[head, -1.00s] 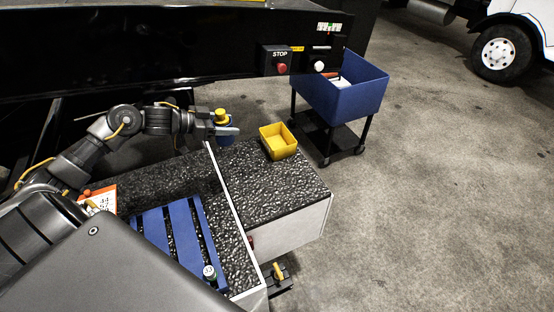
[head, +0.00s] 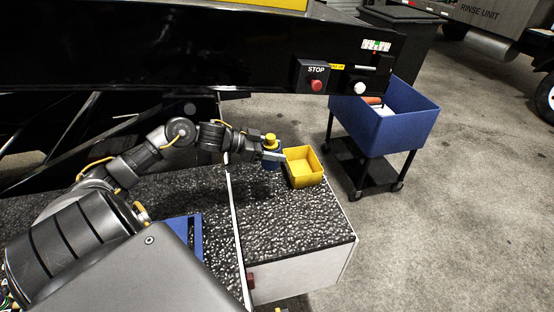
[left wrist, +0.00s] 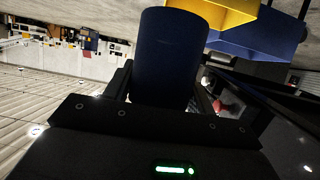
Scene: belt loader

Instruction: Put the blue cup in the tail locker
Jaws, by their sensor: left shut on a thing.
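My left gripper (head: 276,156) is shut on the blue cup (head: 269,162), with a yellow piece above it in the head view. In the left wrist view the dark blue cup (left wrist: 170,55) stands between the fingers and hides what is behind it. The gripper is just left of a yellow bin (head: 304,168), over the far side of a black speckled top (head: 290,215). That top belongs to a pale-sided box (head: 300,272) with a red fitting at its left; I cannot tell whether this is the tail locker.
A dark machine body with a red stop button (head: 317,85) overhangs behind my left arm. A blue cart (head: 400,130) with items inside stands beyond the bin. A blue slatted rack (head: 197,240) is partly hidden at lower left. The speckled top before the bin is clear.

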